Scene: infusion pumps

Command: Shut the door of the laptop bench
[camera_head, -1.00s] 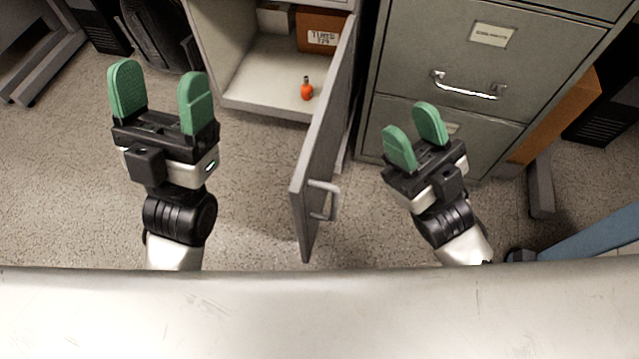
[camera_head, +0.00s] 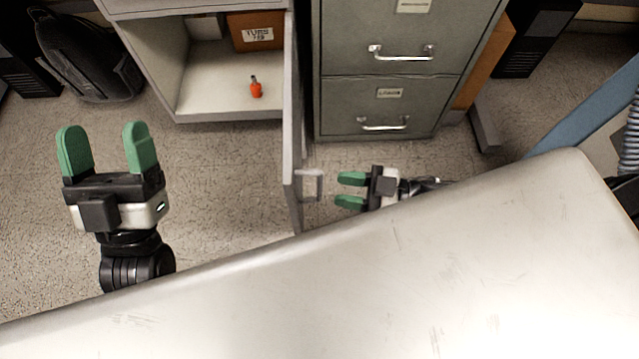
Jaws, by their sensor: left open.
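The laptop bench's cabinet (camera_head: 147,60) stands at the top left with its inside showing. Its grey door (camera_head: 291,130) is swung wide open, hinged on the right and seen nearly edge-on. The door's handle (camera_head: 312,184) is on its right face, near the front edge. My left gripper (camera_head: 107,152) is open and empty over the floor, left of the door and in front of the cabinet. My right gripper (camera_head: 350,191) is open, its green fingers pointing left at the handle, with a small gap between them in the picture.
A grey-green filing cabinet (camera_head: 385,100) stands close right of the door. The floor (camera_head: 220,190) between my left gripper and the door is clear.

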